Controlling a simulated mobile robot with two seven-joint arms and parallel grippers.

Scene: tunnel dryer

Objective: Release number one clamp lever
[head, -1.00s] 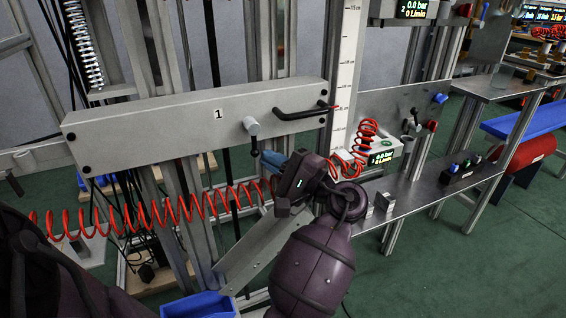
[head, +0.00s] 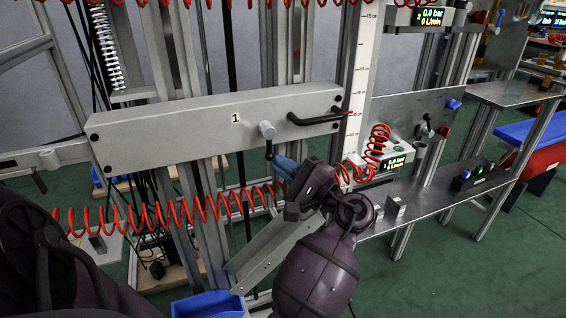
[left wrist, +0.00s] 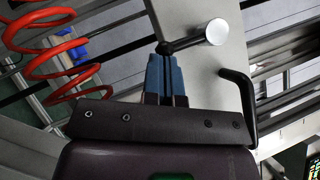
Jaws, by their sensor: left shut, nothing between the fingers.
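The number one clamp lever (head: 267,131) is on the front of the grey crossbeam (head: 180,130) marked 1. It has a round pale hub and a dark arm that hangs down in the head view. My left gripper (head: 279,163), with blue fingers, is shut and empty just beside the lever's lower end. In the left wrist view the fingertips (left wrist: 164,55) are at the ball end of the lever arm (left wrist: 185,43), touching or nearly so. The hub (left wrist: 216,31) is clear of the fingers. My right gripper is not in view.
A black handle (head: 315,118) is on the beam right of the lever. A red coiled hose (head: 190,211) runs behind my gripper. A vertical scale (head: 362,80) stands at the beam's right end. A metal shelf (head: 430,197) and a blue bin (head: 208,305) are lower down.

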